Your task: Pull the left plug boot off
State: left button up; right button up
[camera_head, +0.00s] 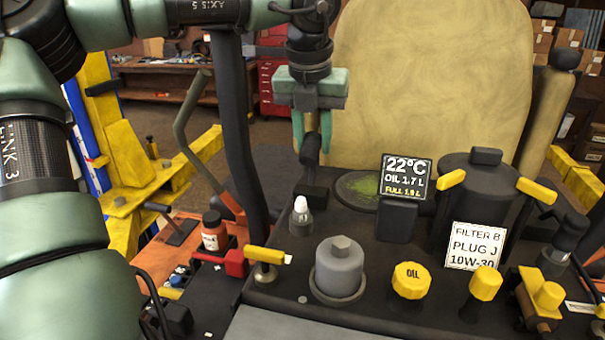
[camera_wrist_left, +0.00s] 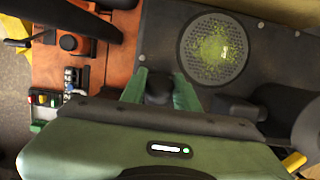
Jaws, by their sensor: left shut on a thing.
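My left gripper (camera_head: 312,143) points down over the engine deck, its green fingers shut on the left plug boot (camera_head: 311,152), a black rubber piece. In the left wrist view the boot (camera_wrist_left: 158,87) shows as a dark round end between the fingers. The left spark plug (camera_head: 300,213) stands on the deck's left side with its white tip bare. The boot is above and apart from that white tip. The right plug boot (camera_head: 571,232) is at the far right of the deck. My right gripper is not in view.
A round green-specked screen (camera_head: 358,190) lies behind the plug, near a small display (camera_head: 407,178). A grey filter (camera_head: 340,268), a yellow oil cap (camera_head: 411,280) and a white note card (camera_head: 474,246) are in front. A dark upright post (camera_head: 236,130) stands left of the gripper.

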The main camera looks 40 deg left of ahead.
pick_arm(q)
jog(key=shift+w+a+f+p, duration=0.2)
jog(key=shift+w+a, duration=0.15)
jog(key=shift+w, duration=0.3)
jog(key=shift+w+a+f+p, duration=0.15)
jog(key=shift+w+a, duration=0.2)
jog(key=shift+w, duration=0.3)
jog(key=o, duration=0.8)
jog(key=shift+o, duration=0.2)
jog(key=shift+r, duration=0.1)
jog(key=w+v, duration=0.1)
jog(key=v, duration=0.5)
jog(key=shift+a+r+p, duration=0.3)
jog(key=shift+r+p, duration=0.15)
jog(key=shift+r, duration=0.1)
jog(key=shift+w+v, duration=0.15)
jog(key=shift+v, duration=0.55)
jog(key=shift+w+v, duration=0.15)
jog(key=shift+v, duration=0.55)
jog(key=shift+a+r, duration=0.1)
jog(key=shift+a, duration=0.15)
jog(key=s+a+b, duration=0.2)
jog(key=s+a, duration=0.2)
jog(key=s, duration=0.3)
jog(key=s+a+b, duration=0.2)
jog(key=s+a, duration=0.3)
jog(key=s, duration=0.2)
jog(key=shift+s+b, duration=0.3)
jog(key=shift+b, duration=0.05)
